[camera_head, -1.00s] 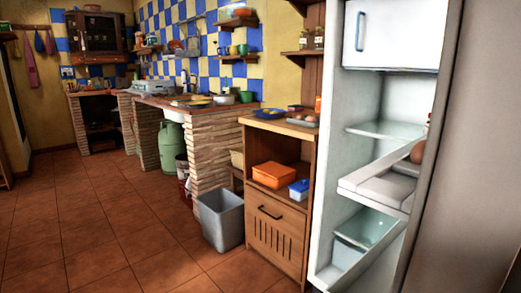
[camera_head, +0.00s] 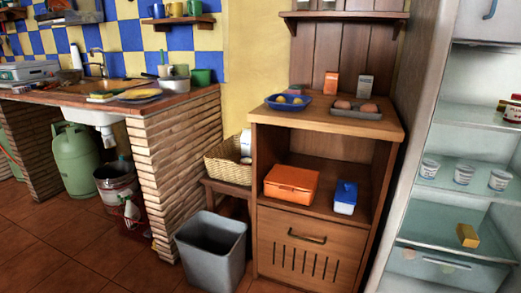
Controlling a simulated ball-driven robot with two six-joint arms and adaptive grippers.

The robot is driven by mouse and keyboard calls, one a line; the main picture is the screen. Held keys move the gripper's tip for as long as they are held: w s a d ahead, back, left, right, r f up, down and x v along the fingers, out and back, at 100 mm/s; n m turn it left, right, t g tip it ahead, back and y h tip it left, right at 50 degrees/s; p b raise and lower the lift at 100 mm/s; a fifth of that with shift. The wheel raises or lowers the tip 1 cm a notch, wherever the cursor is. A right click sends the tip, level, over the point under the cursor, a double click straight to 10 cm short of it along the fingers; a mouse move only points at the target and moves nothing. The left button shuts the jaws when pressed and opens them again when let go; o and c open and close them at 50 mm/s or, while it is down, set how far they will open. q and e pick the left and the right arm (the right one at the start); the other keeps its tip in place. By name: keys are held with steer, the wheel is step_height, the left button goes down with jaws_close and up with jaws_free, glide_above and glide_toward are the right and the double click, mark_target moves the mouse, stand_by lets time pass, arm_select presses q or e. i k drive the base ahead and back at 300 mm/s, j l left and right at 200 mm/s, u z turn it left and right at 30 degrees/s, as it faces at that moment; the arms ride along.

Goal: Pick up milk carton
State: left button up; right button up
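No carton in view is clearly marked as milk. A small pale grey upright carton (camera_head: 365,87) stands at the back of the wooden cabinet top (camera_head: 310,120). An orange upright carton (camera_head: 331,84) stands just left of it. A white object (camera_head: 246,142), too small to identify, sits in the wicker basket (camera_head: 227,165) left of the cabinet. The open fridge (camera_head: 470,130) at the right shows no clear milk carton. Neither of my grippers is in view.
A blue bowl (camera_head: 288,102) and an egg tray (camera_head: 356,110) are on the cabinet top. An orange box (camera_head: 291,183) and a blue-lidded box (camera_head: 345,197) sit below. Several white cups (camera_head: 463,175) stand in the fridge. A grey bin (camera_head: 211,250) stands on the floor.

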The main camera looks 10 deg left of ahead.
mark_target(245, 138)
steer(key=j, duration=0.4)
steer(key=i+j, duration=0.15)
steer(key=j, duration=0.6)
steer(key=i+z, duration=0.1)
steer(key=z, duration=0.3)
steer(key=j+z, duration=0.15)
steer(key=z, duration=0.2)
steer(key=i+j+z, duration=0.1)
steer(key=z, duration=0.3)
